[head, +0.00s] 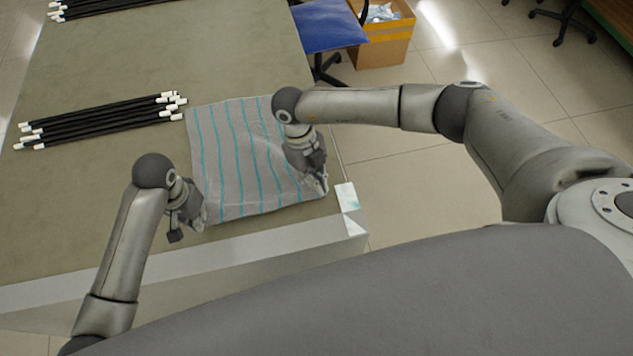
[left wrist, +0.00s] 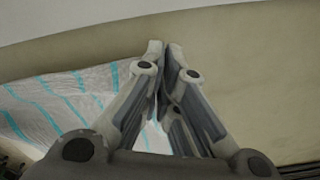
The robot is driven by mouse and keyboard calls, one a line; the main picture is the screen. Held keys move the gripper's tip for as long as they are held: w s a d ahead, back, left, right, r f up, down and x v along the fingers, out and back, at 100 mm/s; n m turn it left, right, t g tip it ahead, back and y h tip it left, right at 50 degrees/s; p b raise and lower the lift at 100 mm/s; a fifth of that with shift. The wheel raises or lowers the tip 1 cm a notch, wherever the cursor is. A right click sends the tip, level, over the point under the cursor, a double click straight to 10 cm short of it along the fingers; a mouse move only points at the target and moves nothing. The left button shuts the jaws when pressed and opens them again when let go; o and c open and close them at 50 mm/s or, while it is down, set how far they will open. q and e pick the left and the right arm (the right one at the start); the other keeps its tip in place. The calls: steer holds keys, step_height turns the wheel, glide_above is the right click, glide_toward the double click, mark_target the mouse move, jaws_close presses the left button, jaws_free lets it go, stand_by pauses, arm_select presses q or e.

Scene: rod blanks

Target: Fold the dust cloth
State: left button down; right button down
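The dust cloth (head: 240,150) is grey with teal stripes and lies spread on the table near its front right corner. My left gripper (head: 198,224) is at the cloth's near left corner. In the left wrist view its fingertips (left wrist: 163,48) are close together, with the cloth (left wrist: 60,98) running up to them from the left and a pale bit of it showing between the fingers. My right gripper (head: 322,188) is at the cloth's near right corner, low over the table edge. Its fingers are too small and partly hidden to tell whether they hold the cloth.
Several black rods with white ends (head: 100,122) lie left of the cloth, and more rods (head: 90,8) lie at the far left. The table (head: 180,60) is bare beyond the cloth. A blue chair (head: 328,25) and a cardboard box (head: 385,40) stand past its right edge.

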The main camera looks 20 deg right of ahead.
arm_select(q)
steer(key=shift+r, duration=0.1)
arm_select(e)
steer(key=shift+r, duration=0.1)
